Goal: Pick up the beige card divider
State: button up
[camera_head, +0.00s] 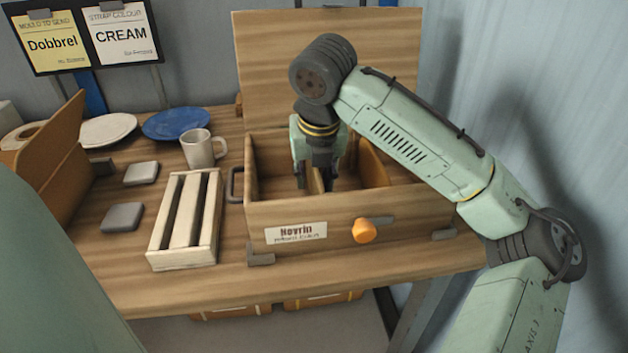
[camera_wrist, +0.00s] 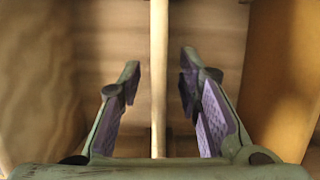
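A thin pale beige divider (camera_wrist: 158,75) stands edge-on in the wrist view, inside the open wooden box (camera_head: 345,215). In the head view its edge (camera_head: 316,183) shows low between my fingers, and the rest is hidden. My gripper (camera_head: 317,182) points down into the box. In the wrist view my gripper (camera_wrist: 160,90) is open, with one finger on each side of the beige divider and a gap on both sides. A tan-orange panel (camera_wrist: 287,75) stands to the right; in the head view this panel (camera_head: 373,163) is right of my gripper.
The box has a raised lid (camera_head: 330,60) behind, an orange knob (camera_head: 364,231) in front and a dark handle (camera_head: 233,186) on its left. A slatted wooden crate (camera_head: 187,220), a mug (camera_head: 203,149) and plates (camera_head: 176,123) stand to the left. A wall is close on the right.

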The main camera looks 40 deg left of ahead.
jog(key=shift+x, duration=1.5)
jog(key=shift+c, duration=0.2)
jog(key=shift+r, duration=0.1)
grip_shut()
